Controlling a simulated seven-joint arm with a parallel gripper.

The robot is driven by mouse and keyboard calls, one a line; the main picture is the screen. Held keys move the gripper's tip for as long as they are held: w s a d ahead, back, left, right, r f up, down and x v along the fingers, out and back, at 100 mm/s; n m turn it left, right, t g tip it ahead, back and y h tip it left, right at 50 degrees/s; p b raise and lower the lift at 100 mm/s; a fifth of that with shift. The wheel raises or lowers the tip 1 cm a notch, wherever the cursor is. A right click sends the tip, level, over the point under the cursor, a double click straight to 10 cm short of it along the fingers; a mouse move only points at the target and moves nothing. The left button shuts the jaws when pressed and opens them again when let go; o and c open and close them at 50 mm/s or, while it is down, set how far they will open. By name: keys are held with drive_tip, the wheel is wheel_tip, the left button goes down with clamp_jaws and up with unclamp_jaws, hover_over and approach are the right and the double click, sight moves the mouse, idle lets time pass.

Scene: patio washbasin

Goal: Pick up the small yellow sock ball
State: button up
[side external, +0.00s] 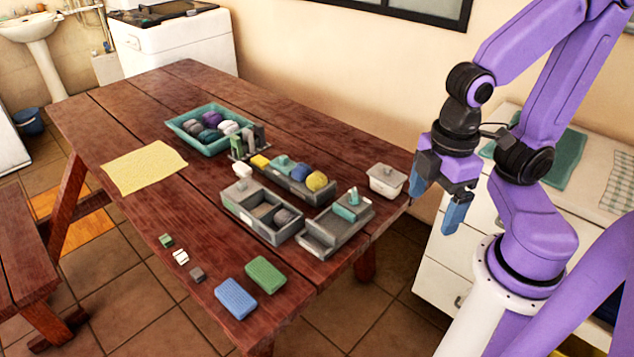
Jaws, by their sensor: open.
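A small yellow ball (317,181), which looks like the sock ball, sits at the near right end of a long grey tray (294,190) on the wooden table. A blue ball (299,172) sits right beside it, with teal and yellow pieces further along the same tray. My gripper (434,207) is open and empty, with blue fingers pointing down. It is to the right of the yellow ball, past the table's right end and apart from everything on the table.
Nearer are a grey tray with a teal piece (320,240) and a grey compartment box (233,207). A teal crate (178,127) holds several balls. A yellow cloth (143,170) lies left; blue (236,298) and green (265,274) blocks lie in front.

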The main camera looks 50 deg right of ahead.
drive_tip(key=w+a+m, duration=0.3)
drive_tip(key=w, duration=0.9)
drive_tip(key=m, duration=0.8)
hover_over(315, 175)
wheel_tip(315, 175, down, 18)
drive_tip(key=shift+s+f, duration=0.15)
drive_tip(key=shift+f, duration=0.05)
drive_tip(key=shift+d+f, duration=0.1)
drive_tip(key=shift+f, duration=2.95)
drive_tip(key=c, duration=1.2)
